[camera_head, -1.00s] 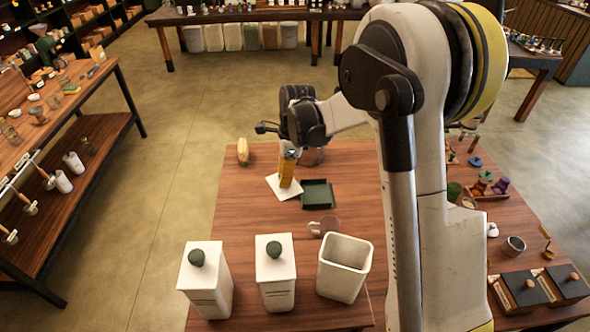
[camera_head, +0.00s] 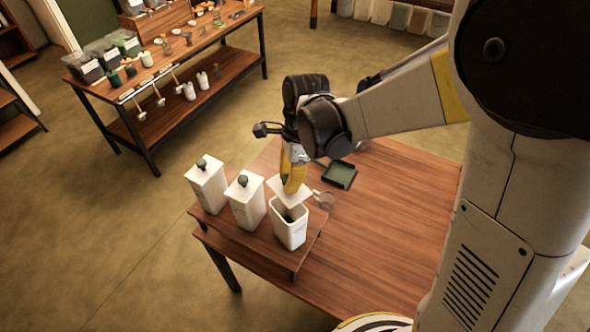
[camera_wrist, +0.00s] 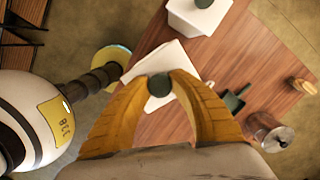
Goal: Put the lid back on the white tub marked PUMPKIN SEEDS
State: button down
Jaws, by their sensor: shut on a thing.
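An open white tub (camera_head: 290,234) stands at the right end of a row of three tubs; its opening faces up and its inside looks dark. Its marking cannot be read here. My gripper (camera_head: 291,187) is shut on the dark green knob of a white square lid (camera_head: 302,194). The lid hangs near the tub's back rim, and the opening still shows in front of it. Whether lid and rim touch cannot be told. In the wrist view the yellow fingers of my gripper (camera_wrist: 158,86) close around the knob (camera_wrist: 159,85), with the lid (camera_wrist: 165,62) beyond.
Two lidded white tubs, the middle one (camera_head: 246,205) and the left one (camera_head: 207,187), stand beside the open tub on a low wooden riser. The table's right part is clear.

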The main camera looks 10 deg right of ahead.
jog(key=shift+s+r, duration=0.1)
jog(key=shift+s, duration=0.2)
jog(key=shift+a, duration=0.1)
notch_tip(320, 180, down, 2)
jog(key=shift+w+a+b, duration=0.1)
jog(key=shift+w+b, duration=0.05)
jog(key=shift+b, duration=0.5)
jog(key=shift+f+b, duration=1.75)
jog(key=shift+f, duration=0.5)
jog(key=shift+f+b, duration=0.65)
jog(key=shift+b, duration=0.45)
jog(key=c, duration=0.6)
grip_release()
